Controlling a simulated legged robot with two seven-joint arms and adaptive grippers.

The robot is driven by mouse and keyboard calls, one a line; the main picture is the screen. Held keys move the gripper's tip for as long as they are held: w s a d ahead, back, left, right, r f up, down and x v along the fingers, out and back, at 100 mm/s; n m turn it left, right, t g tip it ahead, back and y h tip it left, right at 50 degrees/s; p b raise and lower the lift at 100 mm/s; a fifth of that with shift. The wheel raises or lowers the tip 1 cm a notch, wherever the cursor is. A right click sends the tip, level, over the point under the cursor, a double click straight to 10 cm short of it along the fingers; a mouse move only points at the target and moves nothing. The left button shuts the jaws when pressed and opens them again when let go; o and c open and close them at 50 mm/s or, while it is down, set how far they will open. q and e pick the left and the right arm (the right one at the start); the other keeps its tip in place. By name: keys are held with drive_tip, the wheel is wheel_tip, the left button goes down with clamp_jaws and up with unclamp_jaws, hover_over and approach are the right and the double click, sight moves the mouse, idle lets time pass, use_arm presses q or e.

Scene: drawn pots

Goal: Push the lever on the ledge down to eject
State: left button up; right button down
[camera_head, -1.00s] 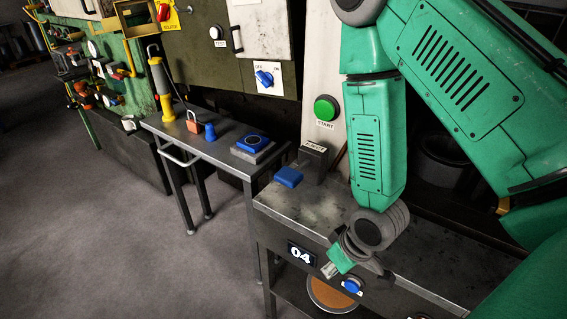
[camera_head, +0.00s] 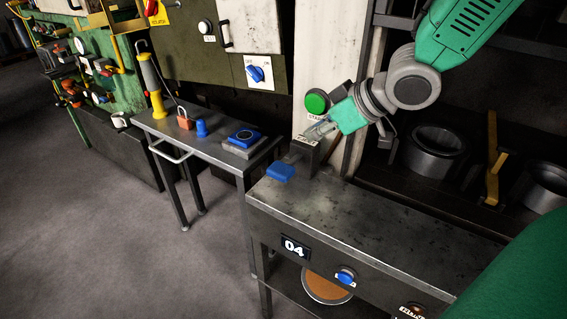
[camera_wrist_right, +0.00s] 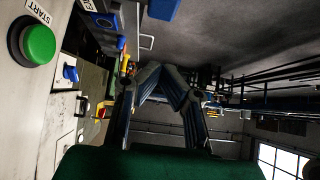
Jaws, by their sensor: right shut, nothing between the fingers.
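The lever has a blue paddle (camera_head: 281,172) that sticks out from a dark grey box (camera_head: 307,153) on the back of the metal ledge (camera_head: 350,215). The paddle sits low, near the ledge top. My right gripper (camera_head: 316,132) is shut and empty. In the head view it overlaps the top of the lever box, just above and right of the paddle; I cannot tell whether it touches. In the right wrist view the closed fingers (camera_wrist_right: 158,72) show, with a blue piece (camera_wrist_right: 163,9), likely the paddle, at the top edge. My left gripper is not in view.
A green START button (camera_head: 317,102) on a pale post is close behind my right gripper. A side table (camera_head: 205,145) with a blue button, padlock and yellow handle stands left. A blue knob (camera_head: 346,275) is on the ledge front. Metal pots (camera_head: 435,150) stand right.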

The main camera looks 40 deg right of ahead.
drive_tip(key=b, duration=0.3)
hover_over(277, 167)
drive_tip(key=s, duration=0.2)
drive_tip(key=f, duration=0.7)
drive_tip(key=shift+d+f, duration=0.15)
drive_tip(key=shift+d, duration=0.15)
wheel_tip(277, 167, down, 2)
drive_tip(key=shift+f, duration=0.25)
drive_tip(key=shift+f+b, duration=0.35)
drive_tip(key=shift+f, duration=0.35)
